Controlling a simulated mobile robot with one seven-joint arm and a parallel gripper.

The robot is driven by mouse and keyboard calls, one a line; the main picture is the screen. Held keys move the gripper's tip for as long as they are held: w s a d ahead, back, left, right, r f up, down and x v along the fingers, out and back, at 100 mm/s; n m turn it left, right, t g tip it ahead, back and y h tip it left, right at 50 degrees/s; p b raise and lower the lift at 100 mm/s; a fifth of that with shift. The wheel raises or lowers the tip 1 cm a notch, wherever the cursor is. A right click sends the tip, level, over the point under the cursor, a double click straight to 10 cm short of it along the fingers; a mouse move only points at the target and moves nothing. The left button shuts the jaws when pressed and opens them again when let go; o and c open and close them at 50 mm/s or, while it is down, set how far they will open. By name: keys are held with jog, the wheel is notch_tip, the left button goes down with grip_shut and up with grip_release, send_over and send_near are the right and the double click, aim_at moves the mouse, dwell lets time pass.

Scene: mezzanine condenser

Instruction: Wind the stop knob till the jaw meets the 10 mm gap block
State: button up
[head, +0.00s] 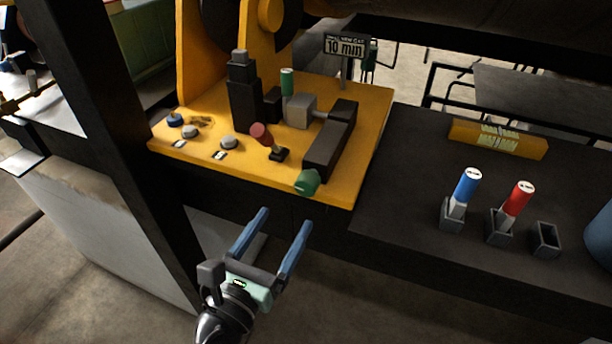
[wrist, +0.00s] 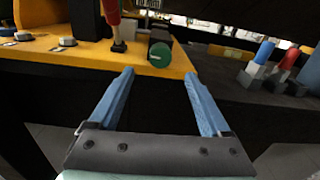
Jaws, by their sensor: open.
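The green stop knob (head: 307,181) sits on the front end of a dark slide (head: 330,140) on the yellow plate; in the wrist view the knob (wrist: 160,54) is just beyond the fingertips. A grey block (head: 300,110) stands between the slide's rod and a dark upright post (head: 243,95); I cannot tell which part is the jaw and which the gap block, nor whether they touch. My gripper (head: 282,219) is open and empty, in front of the plate's edge and lower in the picture than the knob. It also shows in the wrist view (wrist: 158,75).
A red-topped lever (head: 262,134) stands left of the slide. A sign (head: 346,47) reads 10 min. Blue (head: 467,186) and red (head: 518,198) handled tools stand in holders on the dark bench (head: 400,220), beside an empty holder (head: 546,238). A dark post (head: 120,130) rises at left.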

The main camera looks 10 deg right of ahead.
aim_at(304, 190)
jog(key=p+x, duration=0.2)
jog(key=x, duration=0.8)
jog(key=shift+w+d, duration=0.15)
jog(key=shift+d, duration=0.05)
grip_shut()
